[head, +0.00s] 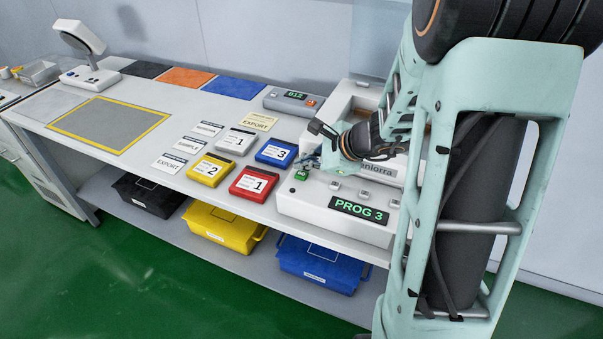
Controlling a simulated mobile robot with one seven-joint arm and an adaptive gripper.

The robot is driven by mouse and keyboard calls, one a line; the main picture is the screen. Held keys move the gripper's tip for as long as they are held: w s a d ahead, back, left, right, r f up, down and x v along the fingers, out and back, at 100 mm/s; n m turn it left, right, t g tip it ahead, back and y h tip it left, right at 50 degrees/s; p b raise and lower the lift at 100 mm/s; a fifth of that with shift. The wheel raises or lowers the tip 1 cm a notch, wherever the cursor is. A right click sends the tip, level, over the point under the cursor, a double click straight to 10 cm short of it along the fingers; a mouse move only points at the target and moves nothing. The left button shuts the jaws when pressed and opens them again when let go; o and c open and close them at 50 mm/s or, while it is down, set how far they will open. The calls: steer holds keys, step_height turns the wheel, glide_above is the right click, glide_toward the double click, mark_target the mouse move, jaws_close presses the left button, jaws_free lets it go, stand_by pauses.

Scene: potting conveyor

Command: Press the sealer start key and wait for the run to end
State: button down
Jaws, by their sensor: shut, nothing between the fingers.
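The white sealer (318,200) stands at the right end of the bench. Its front display (358,210) reads "PROG 3" in green. A green key (301,175), which looks like the start key, is at the left of the sealer's top; smaller grey keys (364,195) sit to its right. My gripper (307,165) is shut and empty, with its tips just above or at the green key. I cannot tell whether they touch it. My arm hides part of the sealer's back and right side.
Yellow (211,169), red (253,183), blue (276,152) and white (236,141) numbered boxes lie left of the sealer, near labelled cards. A grey device (292,101) reading "012" is behind them. A yellow-framed grey mat (110,123) is empty. Bins stand on the lower shelf (185,225).

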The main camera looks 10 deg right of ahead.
mark_target(304, 175)
steer(key=shift+f, duration=0.2)
stand_by(0.4)
steer(key=shift+f+b, duration=0.25)
steer(key=shift+b, duration=0.4)
steer(key=shift+f+b, duration=0.4)
steer(key=shift+b, duration=0.1)
stand_by(0.4)
steer(key=shift+r, duration=0.1)
steer(key=shift+r+p, duration=0.6)
steer(key=shift+r, duration=0.15)
step_height(304, 175, up, 5)
steer(key=p, duration=0.4)
stand_by(0.9)
